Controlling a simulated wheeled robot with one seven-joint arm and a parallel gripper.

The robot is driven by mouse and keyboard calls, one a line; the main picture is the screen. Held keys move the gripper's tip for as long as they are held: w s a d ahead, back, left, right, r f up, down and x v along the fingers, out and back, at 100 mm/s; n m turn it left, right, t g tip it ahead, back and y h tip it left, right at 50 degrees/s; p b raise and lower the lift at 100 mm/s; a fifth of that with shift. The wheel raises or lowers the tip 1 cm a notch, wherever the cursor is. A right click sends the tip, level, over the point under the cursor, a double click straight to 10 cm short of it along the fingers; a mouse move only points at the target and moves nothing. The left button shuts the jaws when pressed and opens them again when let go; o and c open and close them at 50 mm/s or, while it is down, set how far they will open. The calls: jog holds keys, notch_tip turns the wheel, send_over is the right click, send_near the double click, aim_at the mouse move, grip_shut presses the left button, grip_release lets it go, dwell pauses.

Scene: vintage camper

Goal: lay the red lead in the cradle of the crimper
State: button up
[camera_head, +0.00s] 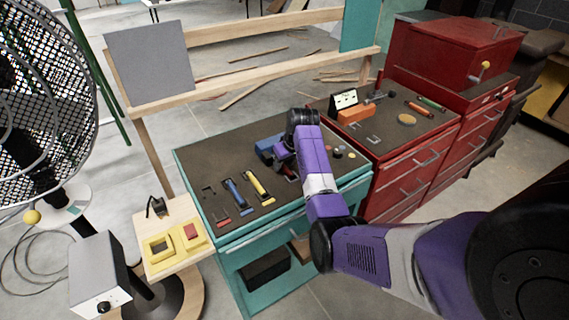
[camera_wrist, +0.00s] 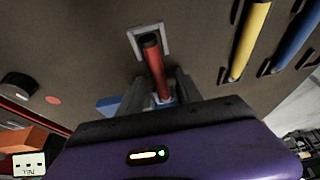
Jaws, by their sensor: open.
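A red lead (camera_wrist: 155,65) with a dark tip shows in the wrist view, running between the fingers of my gripper (camera_wrist: 160,90). The fingers stand apart, one on either side of it. Its tip overlaps a small square grey bracket (camera_wrist: 164,30) on the dark worktop; I cannot tell whether it rests in it. In the head view my gripper is over the teal cabinet, mostly hidden by my arm. A blue object (camera_head: 265,148), possibly the crimper, stands beside it; a blue part (camera_wrist: 108,104) also shows in the wrist view. The lead's lower end is hidden.
A blue lead (camera_head: 235,194) and a yellow lead (camera_head: 257,185) lie in brackets on the teal cabinet (camera_head: 290,222). Empty brackets (camera_head: 209,190) lie left of them. A red cabinet (camera_head: 408,170) holding an orange block (camera_head: 356,114) stands right. A fan (camera_head: 45,85) is far left.

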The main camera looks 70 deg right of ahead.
jog(key=shift+b+v, duration=0.45)
jog(key=shift+v, duration=3.45)
